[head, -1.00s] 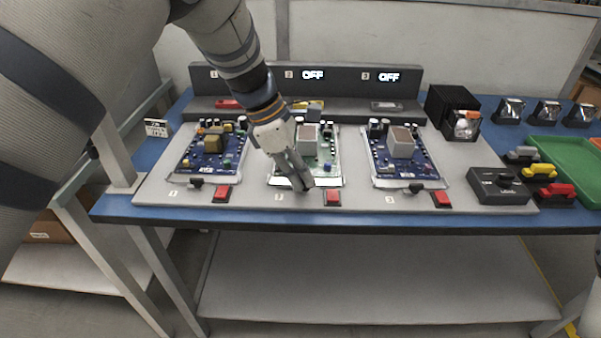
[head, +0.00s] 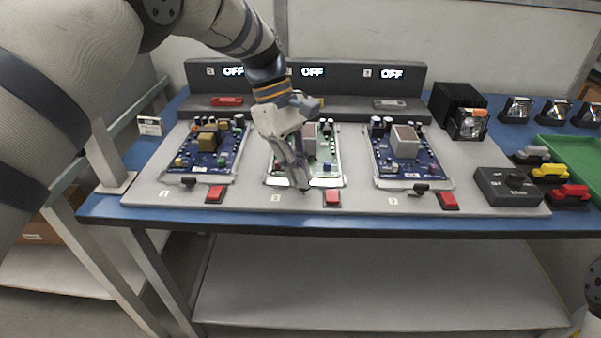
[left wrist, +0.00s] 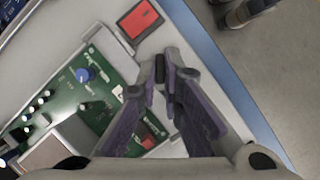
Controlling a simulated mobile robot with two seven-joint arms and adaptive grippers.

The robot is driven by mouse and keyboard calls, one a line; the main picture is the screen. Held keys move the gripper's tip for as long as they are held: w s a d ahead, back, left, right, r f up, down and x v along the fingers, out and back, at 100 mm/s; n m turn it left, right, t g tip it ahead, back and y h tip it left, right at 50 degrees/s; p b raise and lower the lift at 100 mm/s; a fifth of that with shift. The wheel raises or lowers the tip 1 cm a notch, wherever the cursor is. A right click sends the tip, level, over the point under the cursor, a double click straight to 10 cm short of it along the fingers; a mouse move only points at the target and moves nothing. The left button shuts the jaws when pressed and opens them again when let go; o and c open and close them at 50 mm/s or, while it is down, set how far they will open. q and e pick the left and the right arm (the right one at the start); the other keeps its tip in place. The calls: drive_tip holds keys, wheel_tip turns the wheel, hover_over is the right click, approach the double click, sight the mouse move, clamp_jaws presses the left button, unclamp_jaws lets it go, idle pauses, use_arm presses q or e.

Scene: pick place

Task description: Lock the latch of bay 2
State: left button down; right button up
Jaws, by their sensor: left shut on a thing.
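Bay 2 is the middle bay, with a green circuit board (head: 325,170) in a pale frame; the board also shows in the left wrist view (left wrist: 75,85). My left gripper (head: 303,188) points down at the front edge of this board, left of the bay's red button (head: 332,197). In the left wrist view my left gripper (left wrist: 163,80) is shut on a small black piece, the bay 2 latch (left wrist: 160,68), near the board frame's edge. The fingers mostly hide the latch, so its angle cannot be told. My right gripper is out of view.
Bay 1 (head: 207,145) and bay 3 (head: 405,145) hold blue boards, each with a black latch and red button in front. The displays read OFF. A black control box (head: 512,186), toy-like coloured blocks (head: 551,173) and a green tray (head: 570,153) are at the right.

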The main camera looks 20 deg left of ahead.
use_arm(q)
drive_tip(key=m+b, duration=0.1)
drive_tip(key=m, duration=0.1)
drive_tip(key=m+g+y+b, duration=0.1)
drive_tip(key=m, duration=0.1)
drive_tip(key=m+g+b, duration=0.1)
drive_tip(key=m, duration=0.1)
drive_tip(key=shift+w+d+f+y, duration=0.2)
drive_tip(key=shift+w+f+y, duration=0.05)
drive_tip(key=shift+f+y, duration=0.05)
drive_tip(key=shift+d+r+m+g+y+b, duration=0.15)
drive_tip(key=shift+m+y+b, duration=0.2)
drive_tip(key=shift+m, duration=0.65)
drive_tip(key=shift+m+g+y+b, duration=0.15)
drive_tip(key=shift+m+y+b, duration=0.15)
drive_tip(key=shift+m, duration=0.7)
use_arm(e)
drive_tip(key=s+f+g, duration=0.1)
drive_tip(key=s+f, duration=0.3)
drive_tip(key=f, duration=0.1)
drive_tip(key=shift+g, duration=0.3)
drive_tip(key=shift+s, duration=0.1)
use_arm(q)
drive_tip(key=c, duration=1.7)
unclamp_jaws()
drive_tip(key=shift+r, duration=0.1)
